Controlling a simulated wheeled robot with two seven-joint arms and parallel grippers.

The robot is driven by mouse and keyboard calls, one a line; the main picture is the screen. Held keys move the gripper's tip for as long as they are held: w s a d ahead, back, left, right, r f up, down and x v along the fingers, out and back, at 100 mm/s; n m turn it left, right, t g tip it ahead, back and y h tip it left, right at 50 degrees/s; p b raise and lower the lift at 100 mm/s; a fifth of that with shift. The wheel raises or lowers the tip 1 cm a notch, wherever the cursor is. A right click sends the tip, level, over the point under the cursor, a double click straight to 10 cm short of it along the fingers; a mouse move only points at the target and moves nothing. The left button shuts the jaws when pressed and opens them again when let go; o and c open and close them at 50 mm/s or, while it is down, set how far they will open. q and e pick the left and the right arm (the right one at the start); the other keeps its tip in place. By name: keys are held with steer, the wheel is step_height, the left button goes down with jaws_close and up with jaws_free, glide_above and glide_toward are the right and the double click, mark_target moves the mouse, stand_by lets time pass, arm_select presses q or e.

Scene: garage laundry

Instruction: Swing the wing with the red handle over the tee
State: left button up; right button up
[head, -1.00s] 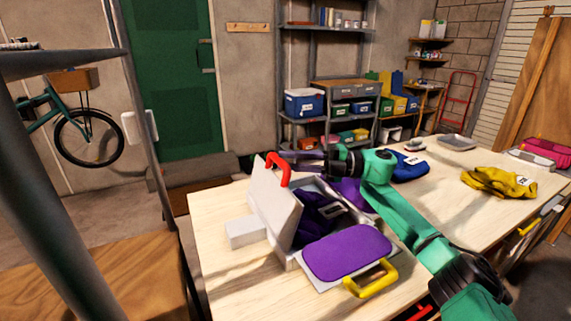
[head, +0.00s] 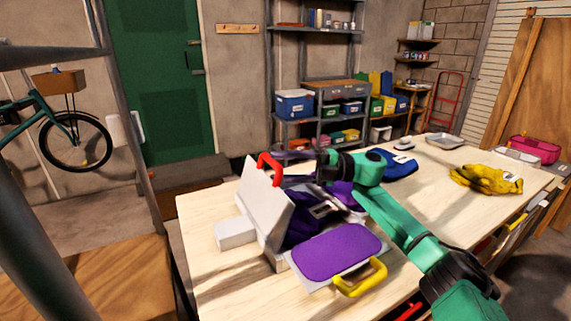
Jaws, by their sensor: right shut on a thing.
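The folding board lies on the wooden table (head: 400,255). Its wing with the red handle (head: 268,168) is a pale panel (head: 265,205) standing tilted up on the left side. The tee (head: 305,228) is dark purple with a pale label and lies in the middle of the board, partly behind the raised wing and my arm. A wing with a yellow handle (head: 362,280) lies flat in front, with a purple surface (head: 335,255). My right gripper (head: 288,156) is at the red handle, shut on it; the fingertips are hard to make out. My left gripper is not in view.
A white block (head: 235,233) sits left of the raised wing. A blue cloth (head: 398,165), yellow gloves (head: 485,179) and a grey tray (head: 444,141) lie farther back on the table. A metal post (head: 45,210) stands at the near left.

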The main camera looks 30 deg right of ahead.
steer(key=shift+f, duration=0.35)
steer(key=r+b+v, duration=0.1)
steer(key=b+v, duration=0.1)
steer(key=v, duration=1.2)
steer(key=shift+d+f, duration=0.25)
steer(key=shift+f, duration=0.05)
steer(key=shift+s, duration=0.1)
